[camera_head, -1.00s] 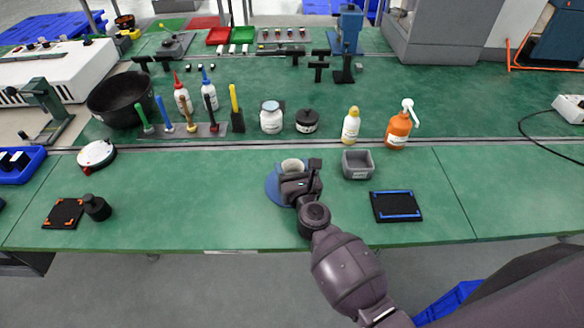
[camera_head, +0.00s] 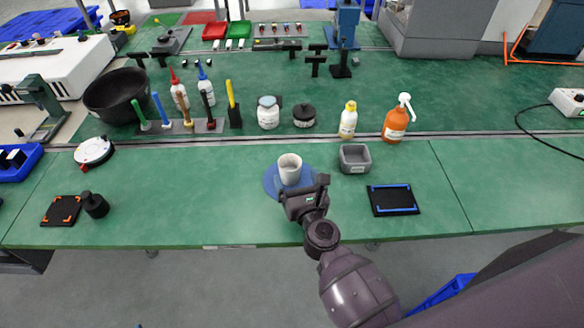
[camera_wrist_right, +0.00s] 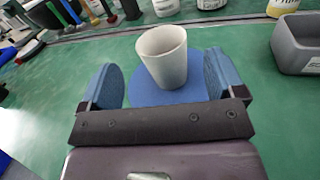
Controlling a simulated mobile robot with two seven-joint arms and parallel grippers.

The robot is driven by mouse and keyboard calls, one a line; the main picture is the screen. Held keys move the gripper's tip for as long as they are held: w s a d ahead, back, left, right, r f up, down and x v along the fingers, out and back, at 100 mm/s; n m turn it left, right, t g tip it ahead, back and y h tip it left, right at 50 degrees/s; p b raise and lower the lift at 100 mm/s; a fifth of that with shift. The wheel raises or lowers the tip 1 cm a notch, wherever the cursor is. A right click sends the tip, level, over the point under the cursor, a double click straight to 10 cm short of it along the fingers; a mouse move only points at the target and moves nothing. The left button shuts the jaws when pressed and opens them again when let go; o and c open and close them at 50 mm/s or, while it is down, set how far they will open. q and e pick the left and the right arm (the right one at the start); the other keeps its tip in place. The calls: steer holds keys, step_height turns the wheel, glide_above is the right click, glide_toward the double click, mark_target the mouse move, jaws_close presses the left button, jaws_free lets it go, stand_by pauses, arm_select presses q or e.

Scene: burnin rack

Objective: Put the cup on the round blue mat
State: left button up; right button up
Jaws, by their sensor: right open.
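The white cup (camera_head: 290,168) stands upright on the round blue mat (camera_head: 270,184) near the middle of the green table. In the right wrist view the cup (camera_wrist_right: 163,55) shows with the mat (camera_wrist_right: 150,95) under its base. My right gripper (camera_head: 306,192) is open, at the near side of the cup. In the right wrist view its two blue-padded fingers (camera_wrist_right: 162,80) are apart, with the cup beyond them and a clear gap on each side. The near part of the mat is hidden by the gripper. My left gripper is not in view.
A grey open box (camera_head: 354,158) stands to the right of the mat, and a black tray with blue marks (camera_head: 393,199) lies nearer. An orange pump bottle (camera_head: 396,122) and a yellowish bottle (camera_head: 348,120) stand behind.

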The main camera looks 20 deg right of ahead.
steer(key=s, duration=0.5)
steer(key=shift+s+b, duration=0.4)
